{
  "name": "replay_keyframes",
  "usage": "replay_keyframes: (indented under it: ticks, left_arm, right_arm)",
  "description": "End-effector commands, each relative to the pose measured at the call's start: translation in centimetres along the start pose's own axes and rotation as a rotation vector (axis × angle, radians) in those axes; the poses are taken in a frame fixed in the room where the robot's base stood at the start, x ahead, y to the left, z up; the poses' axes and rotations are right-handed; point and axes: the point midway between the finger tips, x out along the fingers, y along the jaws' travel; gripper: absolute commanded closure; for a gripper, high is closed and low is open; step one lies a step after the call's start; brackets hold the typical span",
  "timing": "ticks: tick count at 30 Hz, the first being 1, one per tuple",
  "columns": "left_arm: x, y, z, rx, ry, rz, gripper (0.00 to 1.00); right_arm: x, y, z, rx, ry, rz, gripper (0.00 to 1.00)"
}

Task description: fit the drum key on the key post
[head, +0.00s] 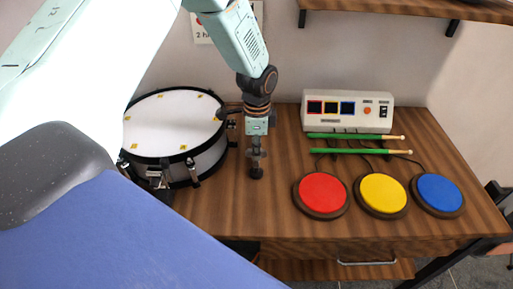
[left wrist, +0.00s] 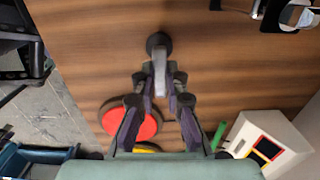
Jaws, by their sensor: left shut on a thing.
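My left gripper (head: 256,152) points straight down over the wooden table, right of the drum. In the left wrist view its two fingers (left wrist: 160,98) are closed on a grey drum key (left wrist: 171,78). The key post shows as a dark round foot (head: 256,173) directly below the gripper, and in the left wrist view as a dark round shape (left wrist: 158,42) just past the key. The key overlaps the post in that view; I cannot tell whether they touch. My right gripper is in neither view.
A white snare drum (head: 170,125) stands close left of the gripper. Red (head: 321,193), yellow (head: 382,193) and blue (head: 439,192) pads lie to the right, with green sticks (head: 350,151) and a white control box (head: 348,111) behind.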

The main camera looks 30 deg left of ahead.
Motion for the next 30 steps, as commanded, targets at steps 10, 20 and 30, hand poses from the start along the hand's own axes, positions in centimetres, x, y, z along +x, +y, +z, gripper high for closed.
replay_keyframes:
  ticks: [10,20,30]
  left_arm:
    - [-0.30,-0.03,-0.02,0.000,0.000,-0.001,1.00]
    - [-0.26,-0.02,-0.02,0.000,0.000,-0.001,0.72]
    - [-0.26,-0.01,-0.01,0.000,0.000,0.000,0.61]
  right_arm:
    - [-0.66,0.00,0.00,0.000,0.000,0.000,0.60]
    - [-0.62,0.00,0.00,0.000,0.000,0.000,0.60]
    - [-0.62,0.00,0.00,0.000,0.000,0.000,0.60]
